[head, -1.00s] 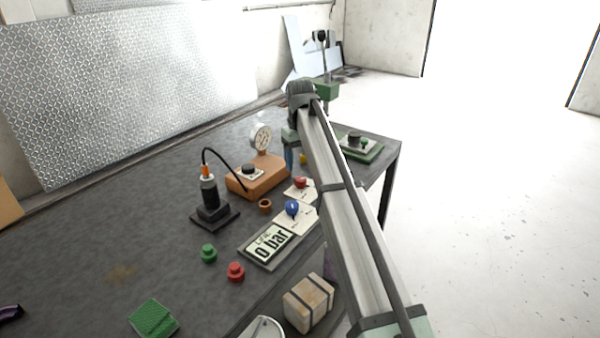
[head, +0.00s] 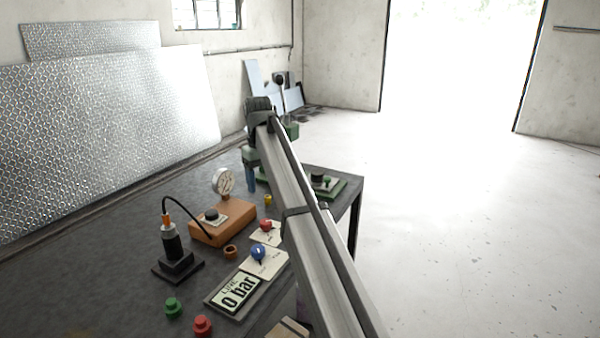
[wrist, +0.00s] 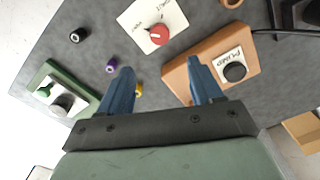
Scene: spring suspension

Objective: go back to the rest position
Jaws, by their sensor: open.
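My gripper (wrist: 158,90) is open and empty in the wrist view, its two blue fingers apart above the table. In the head view my arm reaches out over the right side of the table, and a blue finger (head: 251,180) shows near the arm's far end. In the wrist view the orange pump block (wrist: 207,62) with its black knob (wrist: 235,71) lies below and right of the fingers. A white card with a red knob (wrist: 158,33) lies ahead of them. Part of a yellow piece (wrist: 139,90) shows beside the left finger.
A green base (head: 338,186) sits near the table's far right end. Open floor lies to the right.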

